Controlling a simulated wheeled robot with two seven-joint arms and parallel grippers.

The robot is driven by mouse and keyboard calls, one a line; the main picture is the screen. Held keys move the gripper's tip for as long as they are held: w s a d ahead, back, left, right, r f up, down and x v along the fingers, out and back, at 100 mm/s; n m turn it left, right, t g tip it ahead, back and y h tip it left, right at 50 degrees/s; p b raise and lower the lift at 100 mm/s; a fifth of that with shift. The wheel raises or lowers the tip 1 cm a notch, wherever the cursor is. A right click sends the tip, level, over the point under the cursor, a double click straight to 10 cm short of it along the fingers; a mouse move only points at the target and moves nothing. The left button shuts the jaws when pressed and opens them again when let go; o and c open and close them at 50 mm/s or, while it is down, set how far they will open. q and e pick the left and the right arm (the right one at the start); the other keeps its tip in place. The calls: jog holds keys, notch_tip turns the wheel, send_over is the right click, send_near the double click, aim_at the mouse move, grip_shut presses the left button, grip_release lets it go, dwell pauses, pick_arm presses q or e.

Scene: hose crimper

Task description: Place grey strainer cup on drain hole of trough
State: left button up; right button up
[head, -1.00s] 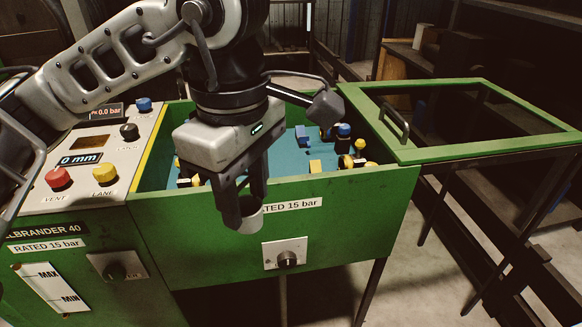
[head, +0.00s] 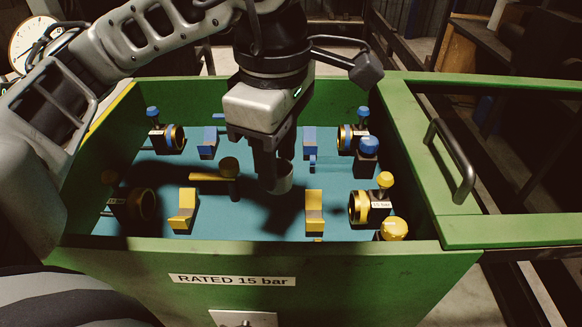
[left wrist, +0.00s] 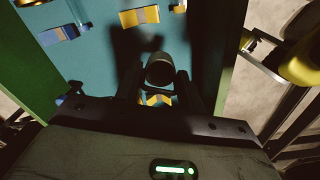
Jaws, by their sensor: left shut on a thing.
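My left gripper (head: 268,178) reaches down into the green trough (head: 400,255) and is shut on the grey strainer cup (head: 284,178). The cup is held above the blue-green floor (head: 250,220), near the middle of the trough. In the left wrist view the cup (left wrist: 160,70) sits between the dark fingers (left wrist: 158,88), its dark round mouth facing the camera. A dark shadow lies on the floor below and around the gripper. I cannot make out the drain hole; shadow and the gripper may cover it. My right gripper is not in view.
Yellow blocks (head: 183,210) and blue blocks (head: 310,140) stand on the trough floor. Capped valves with round fittings (head: 370,205) line both sides. A yellow bar with a post (head: 228,175) stands just left of the gripper. A lid frame with a handle (head: 450,160) is at right.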

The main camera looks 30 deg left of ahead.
pick_arm(q)
jog(key=w+a+f, duration=0.2)
jog(key=w, duration=0.1)
jog(key=w+a+f, duration=0.2)
jog(key=w+f, duration=0.1)
jog(key=w+a+f, duration=0.2)
jog(key=w, duration=0.1)
jog(key=shift+f, duration=0.4)
jog(key=shift+w+f, duration=0.2)
jog(key=f, duration=0.3)
jog(key=shift+w+a+f, duration=0.3)
jog(key=shift+w+f, duration=0.05)
jog(key=shift+f, duration=0.15)
jog(key=shift+f, duration=0.1)
jog(key=shift+f+b, duration=0.15)
jog(key=shift+b, duration=0.25)
jog(key=o, duration=1)
